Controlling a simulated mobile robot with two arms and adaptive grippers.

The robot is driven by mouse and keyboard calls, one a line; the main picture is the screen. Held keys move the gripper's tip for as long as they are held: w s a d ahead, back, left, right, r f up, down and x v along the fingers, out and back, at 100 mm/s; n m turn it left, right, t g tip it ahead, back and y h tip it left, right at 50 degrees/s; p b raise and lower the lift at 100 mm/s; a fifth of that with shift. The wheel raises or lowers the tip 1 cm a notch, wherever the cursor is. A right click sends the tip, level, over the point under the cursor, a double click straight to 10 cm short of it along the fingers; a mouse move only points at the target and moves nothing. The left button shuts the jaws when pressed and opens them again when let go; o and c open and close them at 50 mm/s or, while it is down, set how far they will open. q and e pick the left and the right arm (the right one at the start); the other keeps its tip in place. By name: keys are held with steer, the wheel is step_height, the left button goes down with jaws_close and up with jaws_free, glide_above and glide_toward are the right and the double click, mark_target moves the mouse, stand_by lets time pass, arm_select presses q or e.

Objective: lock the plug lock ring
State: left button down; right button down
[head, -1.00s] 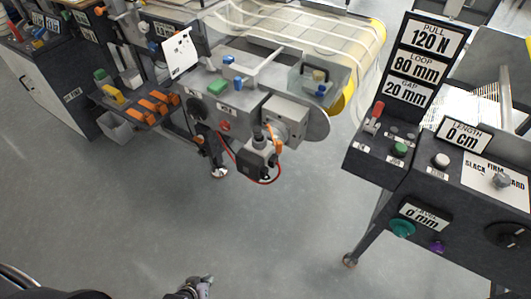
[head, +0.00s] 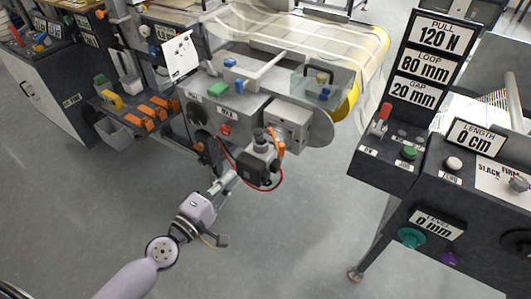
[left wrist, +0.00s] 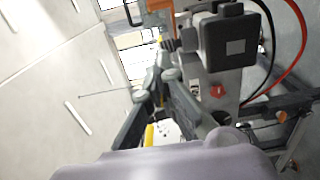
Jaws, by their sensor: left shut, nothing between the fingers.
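The plug assembly is on the front of the grey machine, a black box (head: 258,168) under a grey block with a dark round knob-like part (head: 262,137) and an orange piece (head: 278,143) beside it. I cannot tell which part is the lock ring. A red cable (head: 229,150) loops from the box. The box is also in the left wrist view (left wrist: 222,38), upper right. My left gripper (head: 228,180) is shut and empty, just left of and below the box, apart from it in the head view. Its fingers (left wrist: 161,78) also show in the left wrist view. My right gripper is not in view.
A control panel with signs (head: 410,95) stands at the right. A grey machine (head: 240,105) with green and blue parts is behind the plug. Orange clamps (head: 150,115) lie on a shelf at left. The grey floor (head: 290,240) is clear.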

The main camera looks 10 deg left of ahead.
arm_select(q)
steer(key=p+x, duration=0.1)
steer(key=x, duration=0.3)
steer(key=d+p+x, duration=0.1)
steer(key=x, duration=0.3)
steer(key=d+p+x, duration=0.1)
steer(key=x, duration=0.3)
steer(key=shift+s, duration=0.2)
steer(key=shift+w+d+f, duration=0.1)
steer(key=shift+w+d, duration=0.05)
steer(key=shift+d, duration=0.3)
steer(key=shift+d+p, duration=0.1)
steer(key=shift+p, duration=0.25)
steer(key=shift+d+n+y, duration=0.15)
steer(key=shift+n+y, duration=0.25)
steer(key=shift+y, duration=0.2)
